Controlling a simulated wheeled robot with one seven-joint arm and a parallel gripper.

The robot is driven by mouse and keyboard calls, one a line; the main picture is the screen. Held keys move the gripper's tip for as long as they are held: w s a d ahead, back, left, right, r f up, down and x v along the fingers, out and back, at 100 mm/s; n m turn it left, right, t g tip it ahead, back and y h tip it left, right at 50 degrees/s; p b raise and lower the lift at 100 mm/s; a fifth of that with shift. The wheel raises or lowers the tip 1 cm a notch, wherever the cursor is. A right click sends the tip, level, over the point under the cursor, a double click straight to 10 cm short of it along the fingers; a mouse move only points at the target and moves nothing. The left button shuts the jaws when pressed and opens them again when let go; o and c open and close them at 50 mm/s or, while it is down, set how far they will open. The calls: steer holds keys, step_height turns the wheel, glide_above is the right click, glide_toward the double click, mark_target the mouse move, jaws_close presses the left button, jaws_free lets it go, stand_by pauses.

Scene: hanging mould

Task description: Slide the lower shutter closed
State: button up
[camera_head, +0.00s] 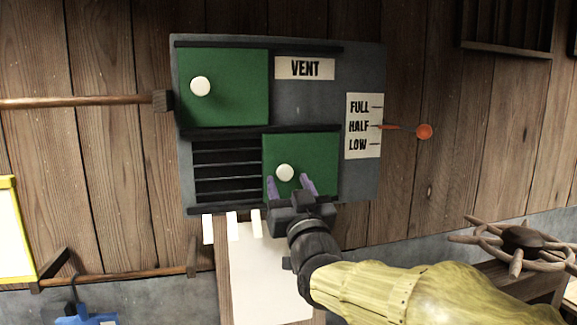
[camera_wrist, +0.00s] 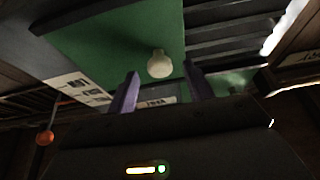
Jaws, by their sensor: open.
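The lower shutter (camera_head: 312,155) is a green panel with a round white knob (camera_head: 285,172). It stands at the right of the lower track, leaving the dark slatted opening (camera_head: 226,170) at its left uncovered. My gripper (camera_head: 290,187) is open, its purple fingers pointing up at the shutter just below the knob. In the wrist view, the knob (camera_wrist: 160,64) appears between and beyond the two fingertips, against the green lower shutter (camera_wrist: 95,45). I cannot tell whether either finger touches it.
The upper shutter (camera_head: 235,105), also green with a white knob, covers the upper left. An orange-tipped lever (camera_head: 424,131) points at HALF on the label (camera_head: 363,126). White strips (camera_head: 232,225) and a pale sheet (camera_head: 268,275) sit below. A brown handwheel (camera_head: 520,240) stands at right.

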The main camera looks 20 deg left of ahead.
steer(key=shift+p+x, duration=0.4)
steer(key=shift+x, duration=0.85)
jaws_close()
steer(key=shift+f, duration=0.1)
